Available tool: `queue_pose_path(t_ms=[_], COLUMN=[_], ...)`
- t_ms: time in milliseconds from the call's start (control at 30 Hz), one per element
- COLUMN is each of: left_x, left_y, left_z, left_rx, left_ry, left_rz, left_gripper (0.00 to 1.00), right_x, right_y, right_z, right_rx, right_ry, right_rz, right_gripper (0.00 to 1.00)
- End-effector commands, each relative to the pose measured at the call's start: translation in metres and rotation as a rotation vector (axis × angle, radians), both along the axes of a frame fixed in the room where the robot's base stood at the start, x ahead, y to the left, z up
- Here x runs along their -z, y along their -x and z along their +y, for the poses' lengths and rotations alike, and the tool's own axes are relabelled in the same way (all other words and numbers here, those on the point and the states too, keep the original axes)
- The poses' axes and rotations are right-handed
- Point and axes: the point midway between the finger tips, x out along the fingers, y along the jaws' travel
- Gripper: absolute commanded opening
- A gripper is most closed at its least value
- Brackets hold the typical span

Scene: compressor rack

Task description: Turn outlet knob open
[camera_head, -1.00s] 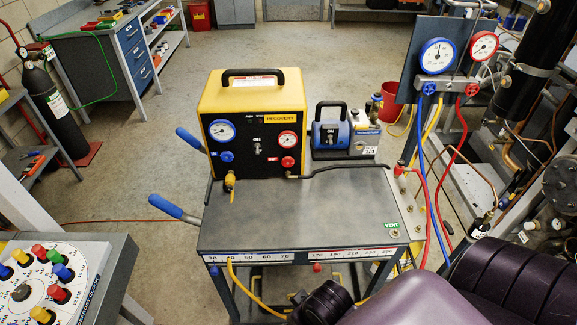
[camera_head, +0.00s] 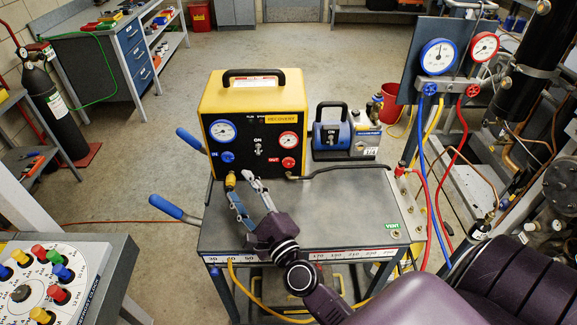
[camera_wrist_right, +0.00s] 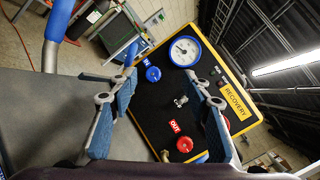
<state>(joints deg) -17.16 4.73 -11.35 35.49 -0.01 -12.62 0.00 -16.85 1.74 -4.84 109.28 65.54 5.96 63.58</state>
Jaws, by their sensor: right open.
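The red outlet knob (camera_head: 288,162), beside a red OUT label, sits low on the right of the yellow recovery machine's (camera_head: 252,92) black front panel. It also shows in the right wrist view (camera_wrist_right: 184,144), between the fingers and low in the picture. My right gripper (camera_head: 242,184) is open and empty above the cart top, in front of the panel's lower left. It is left of the outlet knob and apart from it. In the right wrist view its fingers (camera_wrist_right: 161,65) frame the blue inlet knob (camera_wrist_right: 153,74). My left gripper is out of view.
A black hose (camera_head: 340,167) runs right from below the outlet knob across the cart top (camera_head: 330,215). A yellow fitting (camera_head: 231,180) is close to my right fingers. A blue pump (camera_head: 331,135) stands right of the machine. Blue cart handles (camera_head: 166,206) stick out left.

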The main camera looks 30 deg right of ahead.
Motion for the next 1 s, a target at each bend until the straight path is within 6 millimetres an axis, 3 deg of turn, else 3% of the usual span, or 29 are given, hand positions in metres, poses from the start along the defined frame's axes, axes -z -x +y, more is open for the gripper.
queue_pose_path(t_ms=[100, 200, 300, 467, 800, 1000], left_x=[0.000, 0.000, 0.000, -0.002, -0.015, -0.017], left_y=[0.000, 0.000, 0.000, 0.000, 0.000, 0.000], left_z=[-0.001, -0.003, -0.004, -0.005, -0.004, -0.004], left_rx=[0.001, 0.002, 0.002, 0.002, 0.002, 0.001], left_ry=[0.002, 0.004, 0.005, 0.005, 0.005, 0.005], left_rz=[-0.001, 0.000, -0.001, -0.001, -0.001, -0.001], left_gripper=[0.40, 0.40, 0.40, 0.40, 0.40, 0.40], right_x=[0.014, 0.031, 0.044, 0.053, 0.052, 0.053], right_y=[-0.005, -0.001, 0.005, 0.005, -0.039, -0.054], right_z=[-0.057, -0.093, -0.116, -0.132, -0.160, -0.169], right_rx=[0.205, 0.342, 0.435, 0.494, 0.495, 0.495], right_ry=[-0.315, -0.504, -0.623, -0.694, -0.692, -0.692], right_rz=[-0.042, -0.074, -0.097, -0.114, -0.114, -0.113], right_gripper=[0.44, 0.44, 0.44, 0.44, 0.44, 0.44])
